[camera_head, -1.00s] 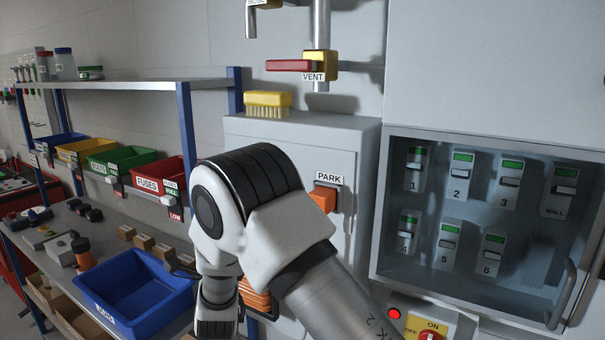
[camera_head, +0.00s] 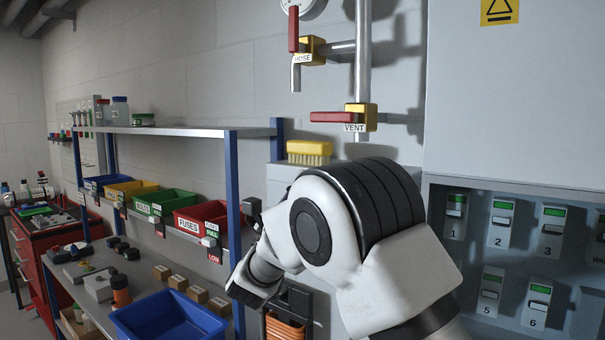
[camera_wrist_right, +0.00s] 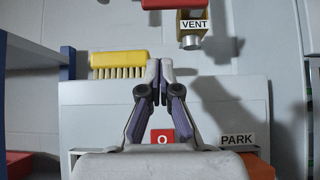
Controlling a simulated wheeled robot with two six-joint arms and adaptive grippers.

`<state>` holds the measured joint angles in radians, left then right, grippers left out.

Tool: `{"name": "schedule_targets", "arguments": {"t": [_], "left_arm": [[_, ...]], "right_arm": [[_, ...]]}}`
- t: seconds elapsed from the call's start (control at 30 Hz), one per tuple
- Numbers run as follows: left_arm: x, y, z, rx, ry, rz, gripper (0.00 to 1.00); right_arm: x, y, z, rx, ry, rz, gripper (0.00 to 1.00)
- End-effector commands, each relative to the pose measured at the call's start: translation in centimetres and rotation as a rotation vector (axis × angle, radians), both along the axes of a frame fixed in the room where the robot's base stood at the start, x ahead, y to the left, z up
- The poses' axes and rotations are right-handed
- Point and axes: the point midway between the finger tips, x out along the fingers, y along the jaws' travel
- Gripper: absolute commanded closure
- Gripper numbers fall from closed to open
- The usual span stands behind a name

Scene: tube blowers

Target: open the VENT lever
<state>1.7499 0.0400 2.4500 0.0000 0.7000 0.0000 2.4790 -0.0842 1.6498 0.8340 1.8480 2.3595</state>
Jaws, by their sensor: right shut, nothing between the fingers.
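The VENT lever has a red handle (camera_head: 333,117) pointing level to the left from a yellow valve body (camera_head: 366,117) on the vertical pipe. In the right wrist view its red handle (camera_wrist_right: 173,4) is cut by the top edge, above the VENT label (camera_wrist_right: 194,24). My right gripper (camera_wrist_right: 160,66) is shut and empty, below and to the left of the valve body in that view, apart from the handle. In the head view my right arm hides most of the area below the valve, and its fingers are not clearly visible. My left gripper is not in view.
The HOSE valve (camera_head: 312,50) sits higher left, its red handle upright. A yellow brush (camera_head: 309,152) lies on the grey cabinet below VENT. The PARK label (camera_wrist_right: 237,139) is low in the wrist view. A shelf with bins (camera_head: 205,132) stands left; a breaker box (camera_head: 500,187) is right.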

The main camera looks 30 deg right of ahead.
Motion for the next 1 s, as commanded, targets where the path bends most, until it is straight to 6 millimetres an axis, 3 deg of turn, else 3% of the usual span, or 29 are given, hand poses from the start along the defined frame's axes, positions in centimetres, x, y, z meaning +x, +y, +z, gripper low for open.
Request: {"name": "schedule_targets", "arguments": {"t": [0.03, 0.3, 0.5, 1.0], "left_arm": [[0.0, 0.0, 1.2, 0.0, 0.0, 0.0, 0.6], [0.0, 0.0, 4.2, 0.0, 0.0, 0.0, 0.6], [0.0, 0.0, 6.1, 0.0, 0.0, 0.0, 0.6], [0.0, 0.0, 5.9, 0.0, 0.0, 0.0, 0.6]], "right_arm": [[0.3, -0.8, 1.4, 0.003, -0.001, -0.002, 1.0], [1.8, -4.7, 5.6, 0.001, -0.001, -0.003, 1.0], [1.9, -4.5, 8.5, 0.0, 0.001, -0.001, 1.0], [1.8, -4.5, 8.8, 0.0, -0.002, -0.001, 1.0]]}}
